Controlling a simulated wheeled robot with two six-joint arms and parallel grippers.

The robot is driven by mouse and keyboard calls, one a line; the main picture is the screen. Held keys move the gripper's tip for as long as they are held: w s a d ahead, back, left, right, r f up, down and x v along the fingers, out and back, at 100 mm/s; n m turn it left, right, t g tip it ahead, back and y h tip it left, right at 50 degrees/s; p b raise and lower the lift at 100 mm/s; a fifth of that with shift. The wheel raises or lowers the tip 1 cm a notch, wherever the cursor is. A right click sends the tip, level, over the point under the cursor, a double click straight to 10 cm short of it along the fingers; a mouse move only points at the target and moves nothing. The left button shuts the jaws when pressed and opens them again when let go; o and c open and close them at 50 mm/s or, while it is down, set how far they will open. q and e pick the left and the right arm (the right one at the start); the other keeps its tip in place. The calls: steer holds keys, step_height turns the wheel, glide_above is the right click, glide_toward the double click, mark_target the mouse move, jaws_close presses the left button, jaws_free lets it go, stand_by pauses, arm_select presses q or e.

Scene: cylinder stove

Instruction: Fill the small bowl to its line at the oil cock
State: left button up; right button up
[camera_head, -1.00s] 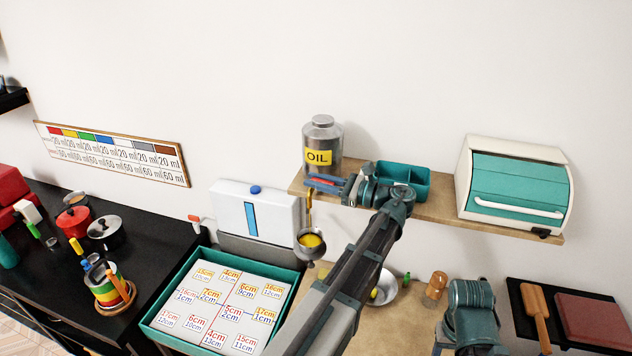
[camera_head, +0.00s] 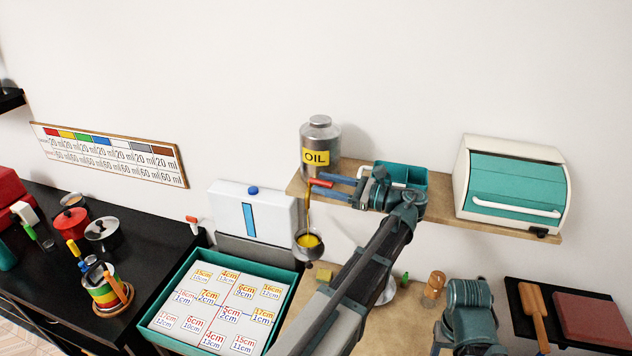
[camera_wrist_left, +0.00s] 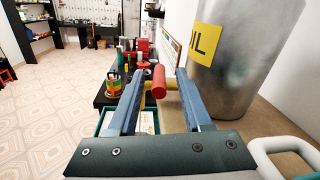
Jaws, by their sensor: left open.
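The oil can (camera_head: 320,150) is a metal canister with a yellow OIL label, standing on the shelf's left end. Its cock has a red handle (camera_head: 320,183), which also shows in the wrist view (camera_wrist_left: 158,82). A thin yellow-brown line runs from the cock down to the small grey bowl (camera_head: 309,254), which has yellow oil inside. I cannot make out the bowl's line or what holds it up. My left gripper (camera_head: 332,189) is open just right of the handle. In the wrist view the handle shows between its blue fingers, with gaps on both sides.
A teal caddy (camera_head: 413,180) and a cream bread box (camera_head: 515,190) stand on the wooden shelf (camera_head: 440,213). A teal tray of number cards (camera_head: 160,322) lies below left. A white unit with a blue strip (camera_head: 228,205) stands left of the bowl.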

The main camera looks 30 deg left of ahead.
arm_select(q)
steer(key=w+d, duration=0.1)
steer(key=d, duration=0.9)
steer(key=shift+w+d, duration=0.15)
steer(key=shift+d, duration=0.05)
steer(key=shift+a, duration=0.1)
